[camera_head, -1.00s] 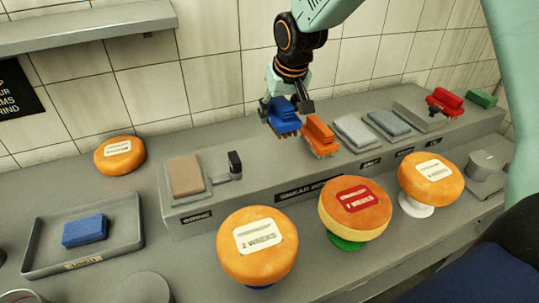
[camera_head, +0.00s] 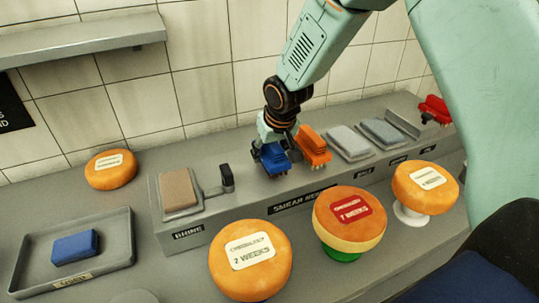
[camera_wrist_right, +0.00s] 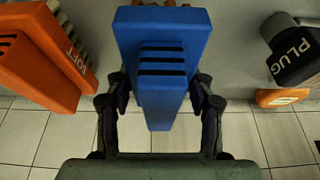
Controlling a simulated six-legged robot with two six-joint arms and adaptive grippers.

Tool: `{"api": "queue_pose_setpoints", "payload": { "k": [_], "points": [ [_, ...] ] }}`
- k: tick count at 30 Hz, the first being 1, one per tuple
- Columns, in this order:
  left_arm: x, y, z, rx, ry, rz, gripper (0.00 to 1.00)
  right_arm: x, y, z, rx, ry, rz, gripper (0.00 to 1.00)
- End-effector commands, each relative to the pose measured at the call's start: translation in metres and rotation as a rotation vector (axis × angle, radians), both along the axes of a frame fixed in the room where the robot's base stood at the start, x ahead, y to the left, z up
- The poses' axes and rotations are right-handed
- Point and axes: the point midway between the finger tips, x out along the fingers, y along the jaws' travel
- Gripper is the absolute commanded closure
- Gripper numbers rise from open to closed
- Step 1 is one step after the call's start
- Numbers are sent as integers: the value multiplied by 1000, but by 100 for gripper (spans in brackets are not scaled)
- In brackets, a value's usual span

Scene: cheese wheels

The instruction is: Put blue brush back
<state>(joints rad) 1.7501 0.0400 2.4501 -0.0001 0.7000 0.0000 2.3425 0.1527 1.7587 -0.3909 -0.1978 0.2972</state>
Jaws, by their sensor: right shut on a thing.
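The blue brush (camera_head: 271,159) is held in my right gripper (camera_head: 272,148), at the raised grey ledge, just left of the orange brush (camera_head: 314,147). In the right wrist view the blue brush (camera_wrist_right: 164,60) sits between the two fingers of the gripper (camera_wrist_right: 162,110), which are closed on its sides. The orange brush (camera_wrist_right: 45,55), with lettering ending in "SOFT", is at the left there. I cannot tell whether the blue brush touches the ledge. My left gripper is not in view.
The ledge (camera_head: 240,208) carries a brown pad (camera_head: 179,190), a black-topped plug (camera_head: 227,178), grey pads (camera_head: 349,142) and a red brush (camera_head: 434,109). Cheese wheels (camera_head: 250,260) stand in front. A grey tray (camera_head: 118,250) at left holds a blue block (camera_head: 75,246).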

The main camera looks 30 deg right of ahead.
Motion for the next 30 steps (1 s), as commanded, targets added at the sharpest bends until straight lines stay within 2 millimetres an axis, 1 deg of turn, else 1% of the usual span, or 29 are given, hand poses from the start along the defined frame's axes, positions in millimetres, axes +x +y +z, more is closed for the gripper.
{"api": "queue_pose_setpoints", "payload": {
  "k": [1,3,10,15,16,23,30],
  "points": [
    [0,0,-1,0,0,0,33,0,0,-9,-1,2,2,76],
    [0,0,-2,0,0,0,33,1,0,-15,-1,0,2,76],
    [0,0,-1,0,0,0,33,3,0,-14,-1,-2,2,76],
    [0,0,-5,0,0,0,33,2,0,-19,0,-1,1,76],
    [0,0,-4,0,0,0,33,2,0,-19,0,0,1,44],
    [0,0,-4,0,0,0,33,2,0,-18,0,0,1,24],
    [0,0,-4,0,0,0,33,2,0,-18,0,0,1,24]
  ]
}}
